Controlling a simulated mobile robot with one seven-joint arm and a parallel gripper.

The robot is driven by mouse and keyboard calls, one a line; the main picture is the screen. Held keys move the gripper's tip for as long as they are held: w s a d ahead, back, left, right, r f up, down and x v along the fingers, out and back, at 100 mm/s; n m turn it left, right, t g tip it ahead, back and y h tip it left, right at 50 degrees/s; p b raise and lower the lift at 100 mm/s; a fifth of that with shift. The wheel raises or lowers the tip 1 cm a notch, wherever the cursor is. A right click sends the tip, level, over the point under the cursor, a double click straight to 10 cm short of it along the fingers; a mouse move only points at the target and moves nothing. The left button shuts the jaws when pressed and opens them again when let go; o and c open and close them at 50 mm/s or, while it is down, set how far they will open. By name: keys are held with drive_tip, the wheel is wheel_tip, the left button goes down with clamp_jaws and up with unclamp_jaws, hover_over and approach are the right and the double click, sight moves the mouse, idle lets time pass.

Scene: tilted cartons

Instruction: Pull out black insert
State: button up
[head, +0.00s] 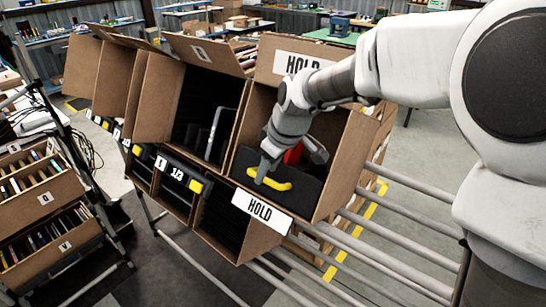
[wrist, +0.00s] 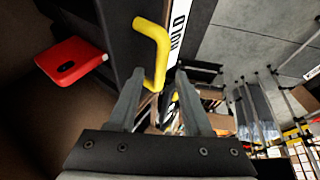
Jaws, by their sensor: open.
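The black insert (head: 305,190) sits in the right-hand tilted carton (head: 345,165), behind the white HOLD label. A yellow handle (head: 268,184) stands on its front. My gripper (head: 290,169) reaches into this carton from above, at the handle. In the wrist view the two fingers of my gripper (wrist: 160,76) are apart, and the lower end of the yellow handle (wrist: 153,35) shows between them. I cannot tell whether either finger touches it. The dark face of the insert (wrist: 120,25) runs beside the handle. My gripper and wrist hide part of the insert in the head view.
A red object (wrist: 75,62) lies inside the carton behind the insert; it also shows in the head view (head: 293,154). An open carton (head: 215,110) adjoins on the left. Bare metal rails (head: 385,235) run to the right. A cart with filled boxes (head: 45,205) stands far left.

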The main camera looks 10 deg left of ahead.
drive_tip(key=shift+w+a+f, duration=0.15)
drive_tip(key=shift+a+f, duration=0.05)
drive_tip(key=shift+f, duration=0.5)
clamp_jaws()
idle(1.0)
